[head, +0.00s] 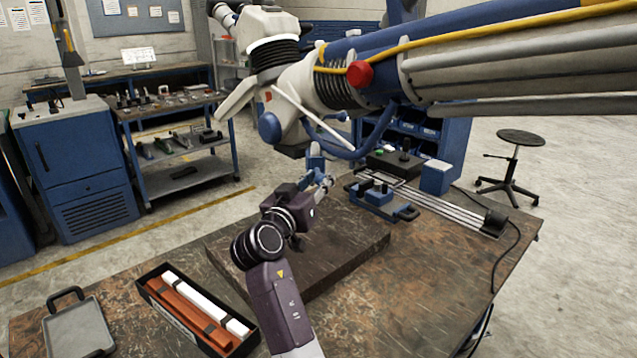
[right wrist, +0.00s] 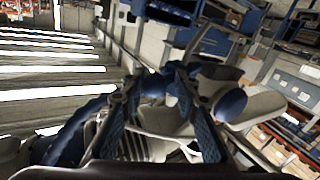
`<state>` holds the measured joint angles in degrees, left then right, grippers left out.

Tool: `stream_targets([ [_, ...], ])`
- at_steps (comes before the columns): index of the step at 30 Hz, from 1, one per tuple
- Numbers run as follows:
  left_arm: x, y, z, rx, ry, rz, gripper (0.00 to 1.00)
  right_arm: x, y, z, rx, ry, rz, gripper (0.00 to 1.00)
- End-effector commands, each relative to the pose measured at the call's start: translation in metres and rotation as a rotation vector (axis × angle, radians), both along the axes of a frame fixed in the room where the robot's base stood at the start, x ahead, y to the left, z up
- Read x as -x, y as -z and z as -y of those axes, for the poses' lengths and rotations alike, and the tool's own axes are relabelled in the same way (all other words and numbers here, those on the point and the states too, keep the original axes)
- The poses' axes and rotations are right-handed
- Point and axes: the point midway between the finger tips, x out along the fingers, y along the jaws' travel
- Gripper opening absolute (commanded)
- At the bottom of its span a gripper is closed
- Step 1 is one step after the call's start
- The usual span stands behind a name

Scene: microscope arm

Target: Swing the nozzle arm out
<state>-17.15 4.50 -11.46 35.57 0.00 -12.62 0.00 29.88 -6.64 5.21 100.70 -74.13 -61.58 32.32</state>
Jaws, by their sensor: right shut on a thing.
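The nozzle arm (head: 470,55) is a large blue and grey boom with a yellow cable and a red knob (head: 360,74). It comes in from the upper right and carries a pale head (head: 270,55) over the table. A blue knob (head: 270,128) and a blue hose hang below the head. My right gripper (head: 321,178) is under the head, shut on a small blue part (head: 316,155) there. In the right wrist view my right gripper (right wrist: 162,76) reaches up among blue knobs; its exact contact is partly hidden. My left gripper is out of view.
The brown worktable (head: 420,290) holds a dark slab (head: 345,255), a box of red and white bars (head: 195,310), a grey tray (head: 78,330) and a blue rail fixture (head: 380,200). A stool (head: 515,155) stands at right. The table's front right is clear.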

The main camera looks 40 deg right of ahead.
Motion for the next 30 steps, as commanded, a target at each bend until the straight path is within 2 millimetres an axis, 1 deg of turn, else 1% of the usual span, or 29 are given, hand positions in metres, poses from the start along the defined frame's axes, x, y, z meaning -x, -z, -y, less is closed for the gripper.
stream_targets([
  [1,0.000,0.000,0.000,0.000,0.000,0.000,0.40,0.003,-0.002,0.004,0.004,0.011,0.002,0.00],
  [7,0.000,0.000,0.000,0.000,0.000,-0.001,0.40,0.003,-0.003,0.004,0.004,0.011,0.002,0.00],
  [8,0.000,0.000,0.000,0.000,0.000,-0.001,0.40,0.003,-0.002,0.004,0.004,0.011,0.002,0.32],
  [12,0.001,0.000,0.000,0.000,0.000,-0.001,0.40,0.002,-0.002,0.003,0.003,0.007,0.002,0.47],
  [18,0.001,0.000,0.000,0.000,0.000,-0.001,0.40,0.001,-0.001,0.002,0.002,0.004,0.001,0.48],
  [20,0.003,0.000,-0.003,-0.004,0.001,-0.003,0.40,0.001,-0.001,0.001,0.001,0.003,0.001,0.48],
  [23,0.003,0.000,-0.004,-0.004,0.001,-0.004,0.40,0.001,-0.007,0.001,0.001,0.003,0.003,0.48],
  [26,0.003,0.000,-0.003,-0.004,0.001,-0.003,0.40,0.001,-0.021,0.001,0.001,0.002,0.007,0.48],
  [30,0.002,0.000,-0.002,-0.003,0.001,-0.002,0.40,0.001,-0.049,0.002,0.000,0.003,0.009,0.48],
])
